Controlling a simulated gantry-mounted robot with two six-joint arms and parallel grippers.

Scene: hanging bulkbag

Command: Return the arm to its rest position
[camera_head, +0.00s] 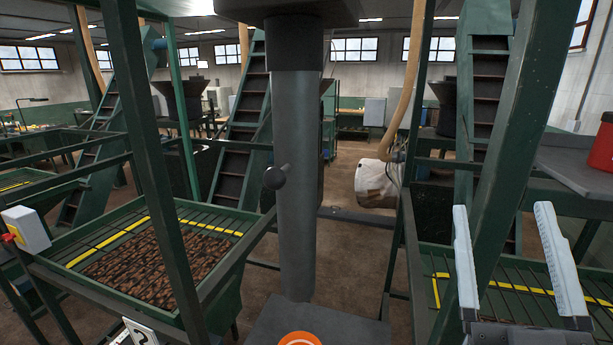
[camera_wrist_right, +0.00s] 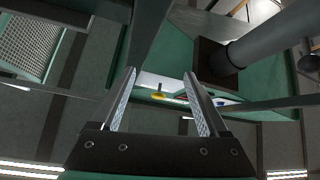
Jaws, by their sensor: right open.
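My right gripper (camera_head: 512,258) is at the lower right of the head view, with its two pale fingers pointing up and spread apart. Nothing is between them. In the right wrist view the same gripper (camera_wrist_right: 162,95) also shows open and empty, with green framework and a grey ceiling behind it. My left gripper is not in the head view.
A green hopper tray (camera_head: 232,228) with brown pieces under bars stands at the left. A second barred tray (camera_head: 520,303) lies behind the right gripper. A green post (camera_head: 505,150) rises close beside it. A red container (camera_head: 602,147) stands on a grey surface (camera_head: 575,165) at the right.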

